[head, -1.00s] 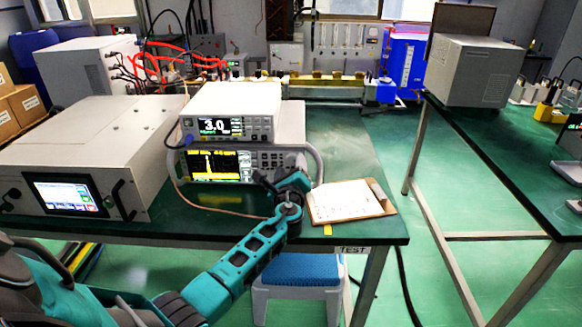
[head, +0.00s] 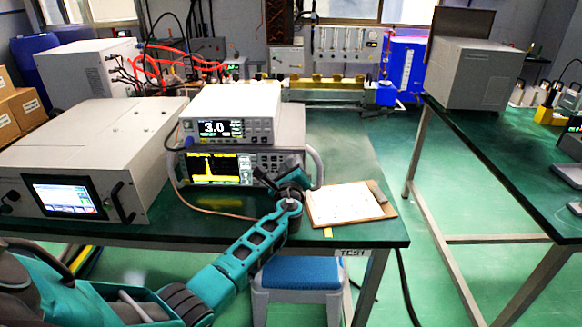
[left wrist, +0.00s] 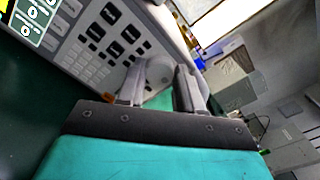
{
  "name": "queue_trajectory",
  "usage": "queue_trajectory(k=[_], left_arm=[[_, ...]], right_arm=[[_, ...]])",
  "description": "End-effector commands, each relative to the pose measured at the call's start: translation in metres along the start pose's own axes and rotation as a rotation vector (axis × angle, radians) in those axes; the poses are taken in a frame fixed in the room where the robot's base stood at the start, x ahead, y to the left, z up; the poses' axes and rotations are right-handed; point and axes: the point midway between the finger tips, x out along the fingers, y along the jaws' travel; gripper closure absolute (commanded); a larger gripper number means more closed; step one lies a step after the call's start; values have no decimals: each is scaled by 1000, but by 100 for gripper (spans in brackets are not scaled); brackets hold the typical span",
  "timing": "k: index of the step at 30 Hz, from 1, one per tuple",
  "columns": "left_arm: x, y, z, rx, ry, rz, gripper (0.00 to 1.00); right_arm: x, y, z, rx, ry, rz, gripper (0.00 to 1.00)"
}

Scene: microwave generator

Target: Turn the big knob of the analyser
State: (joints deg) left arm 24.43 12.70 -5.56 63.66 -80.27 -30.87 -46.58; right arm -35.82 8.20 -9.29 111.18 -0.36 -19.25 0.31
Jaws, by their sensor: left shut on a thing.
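The analyser (head: 268,160) is the lower instrument on the green bench, with a lit screen showing a yellow trace. My left gripper (head: 265,177) is at the right part of its front panel. In the left wrist view, the two grey fingers of the left gripper (left wrist: 158,88) stand on either side of the pale round big knob (left wrist: 159,70) and are shut on it. The analyser's button panel (left wrist: 100,42) also shows there, tilted. In the head view my gripper hides the knob. My right gripper is not in view.
A white meter (head: 235,112) reading 3.0 stands on the analyser. A clipboard (head: 345,203) lies just right of my left gripper. A large box with a touchscreen (head: 65,196) stands at left. A thin cable hangs before the analyser. A blue stool (head: 300,272) is below the bench edge.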

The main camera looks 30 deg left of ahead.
Motion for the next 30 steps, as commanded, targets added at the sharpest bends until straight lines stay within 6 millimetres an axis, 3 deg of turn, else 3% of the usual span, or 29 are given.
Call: queue_trajectory(k=[4, 14, 24, 30], left_arm=[[0, 0, 0, 0, 0, 0, 95], [0, 1, -2, -50, 0, -1, 95], [0, 4, -4, -293, 0, -1, 95], [0, 4, -5, -483, 1, -1, 95]], right_arm=[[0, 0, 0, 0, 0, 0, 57], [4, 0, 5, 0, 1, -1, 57], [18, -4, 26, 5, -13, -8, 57], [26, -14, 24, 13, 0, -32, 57]])
